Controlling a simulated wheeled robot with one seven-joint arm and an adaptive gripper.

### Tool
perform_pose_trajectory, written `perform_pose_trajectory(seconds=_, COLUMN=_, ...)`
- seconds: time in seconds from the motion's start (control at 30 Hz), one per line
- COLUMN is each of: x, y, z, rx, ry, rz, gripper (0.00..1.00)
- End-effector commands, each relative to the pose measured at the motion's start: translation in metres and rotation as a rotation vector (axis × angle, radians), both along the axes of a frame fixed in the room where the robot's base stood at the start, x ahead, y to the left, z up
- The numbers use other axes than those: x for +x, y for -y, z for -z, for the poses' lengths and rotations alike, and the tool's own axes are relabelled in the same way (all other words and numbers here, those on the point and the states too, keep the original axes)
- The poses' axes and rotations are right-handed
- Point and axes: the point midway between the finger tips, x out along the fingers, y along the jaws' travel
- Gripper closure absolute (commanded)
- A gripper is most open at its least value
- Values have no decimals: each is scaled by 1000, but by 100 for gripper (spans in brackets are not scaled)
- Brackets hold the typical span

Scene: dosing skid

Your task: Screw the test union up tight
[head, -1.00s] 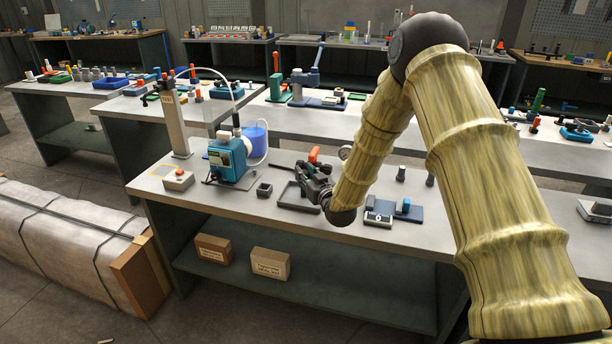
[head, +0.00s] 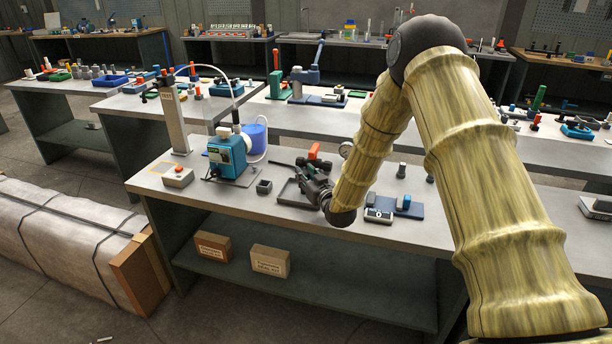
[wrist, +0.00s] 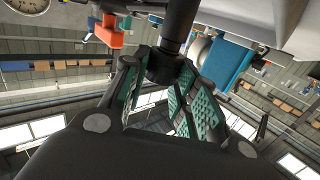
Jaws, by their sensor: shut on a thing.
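The test union shows in the wrist view as a dark round nut (wrist: 170,68) on a dark pipe that comes in from the top. My gripper (wrist: 168,80) has its green-padded fingers closed around the nut. In the head view my gripper (head: 308,181) is over the near bench, beside an orange-red valve handle (head: 314,151); the union itself is hidden there by the gripper and arm. The orange handle also shows in the wrist view (wrist: 106,32), left of the pipe. The frames do not show how tight the union is.
A dark shallow tray (head: 287,201) lies under the gripper. A gauge (head: 346,150) is behind my arm. A blue plate with fittings (head: 415,211) lies to the right.

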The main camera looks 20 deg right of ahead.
Motion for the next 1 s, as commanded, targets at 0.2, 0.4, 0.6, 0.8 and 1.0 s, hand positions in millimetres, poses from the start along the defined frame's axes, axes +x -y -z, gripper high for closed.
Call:
perform_pose_trajectory(seconds=0.2, x=0, y=0, z=5, rx=0, ry=0, rz=0, gripper=88)
perform_pose_trajectory(seconds=0.4, x=0, y=0, z=7, rx=0, ry=0, rz=0, gripper=64)
perform_pose_trajectory(seconds=0.6, x=0, y=0, z=8, rx=0, ry=-1, rz=0, gripper=46)
perform_pose_trajectory(seconds=0.8, x=-1, y=0, z=9, rx=1, ry=-3, rz=0, gripper=46)
perform_pose_trajectory(seconds=1.0, x=-13, y=2, z=9, rx=0, ry=-5, rz=0, gripper=46)
